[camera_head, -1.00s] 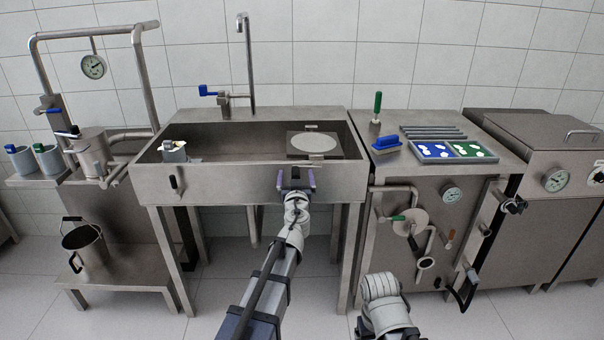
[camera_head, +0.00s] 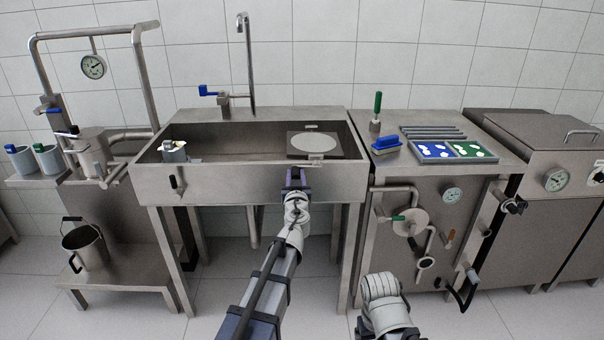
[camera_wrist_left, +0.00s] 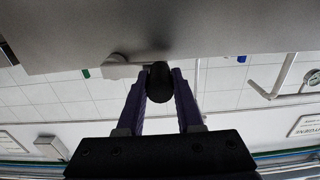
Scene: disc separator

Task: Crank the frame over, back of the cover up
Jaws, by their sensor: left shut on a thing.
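The frame (camera_head: 297,150), a square grey plate holding the round pale cover (camera_head: 314,143), lies flat in the right part of the sink. My left gripper (camera_head: 295,178) is at the front wall of the sink, below the frame. In the left wrist view its purple fingers (camera_wrist_left: 160,85) are shut on a dark round crank knob (camera_wrist_left: 159,92). A grey crank arm (camera_wrist_left: 120,69) runs left from the knob, under the sink wall.
The steel sink (camera_head: 230,186) has a tall tap (camera_head: 247,60) behind it. A small pale device (camera_head: 174,152) sits at its left end. The steel counter (camera_head: 400,175) at right carries a blue brush (camera_head: 385,146), a green-handled tool (camera_head: 376,112) and blue and green trays (camera_head: 432,152).

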